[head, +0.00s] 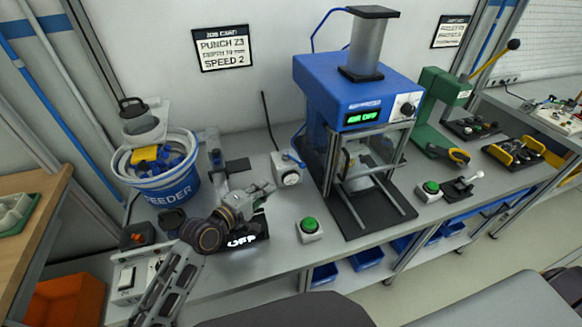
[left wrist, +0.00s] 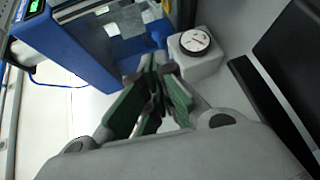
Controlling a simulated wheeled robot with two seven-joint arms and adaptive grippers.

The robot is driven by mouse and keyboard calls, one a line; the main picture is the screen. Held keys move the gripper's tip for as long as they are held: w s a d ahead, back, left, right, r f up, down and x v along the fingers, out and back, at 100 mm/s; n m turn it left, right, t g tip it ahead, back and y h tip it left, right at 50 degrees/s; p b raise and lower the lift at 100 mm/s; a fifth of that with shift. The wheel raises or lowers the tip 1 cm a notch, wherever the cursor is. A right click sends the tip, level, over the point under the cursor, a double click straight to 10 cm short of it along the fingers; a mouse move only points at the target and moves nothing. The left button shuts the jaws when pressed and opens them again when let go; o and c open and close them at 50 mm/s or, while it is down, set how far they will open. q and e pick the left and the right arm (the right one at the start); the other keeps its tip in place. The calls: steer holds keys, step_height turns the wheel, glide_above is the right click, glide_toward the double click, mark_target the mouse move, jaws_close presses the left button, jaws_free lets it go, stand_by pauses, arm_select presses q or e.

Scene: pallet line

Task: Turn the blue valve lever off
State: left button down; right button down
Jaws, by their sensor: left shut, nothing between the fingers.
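A black plate with white letters reading OFF (head: 242,241) shows just below my left gripper (head: 268,188). The gripper is shut and empty, left of a pale block with a round gauge (head: 290,178). In the left wrist view its green-padded fingers (left wrist: 153,82) meet near the middle, with the gauge block (left wrist: 195,45) just beyond to the right. The blue press (head: 355,90) has a green display that appears to read AIR OFF (head: 362,117). My right gripper is not in view.
A white and blue feeder bucket (head: 160,190) stands left of my left gripper. A green button box (head: 309,229) stands to its right, before the press. A green hand press (head: 440,100) stands farther right. The bench front between the button boxes is partly clear.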

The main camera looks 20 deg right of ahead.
mark_target(301, 166)
arm_select(q)
steer(key=shift+d, duration=0.1)
stand_by(0.3)
steer(key=shift+p+x, duration=0.35)
steer(key=shift+x, duration=6.5)
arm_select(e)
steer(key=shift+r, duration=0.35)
arm_select(q)
steer(key=shift+d, duration=0.1)
steer(key=shift+w+d+p, duration=0.15)
steer(key=shift+d, duration=0.65)
steer(key=shift+w+d+p, duration=0.15)
steer(key=shift+d, duration=0.65)
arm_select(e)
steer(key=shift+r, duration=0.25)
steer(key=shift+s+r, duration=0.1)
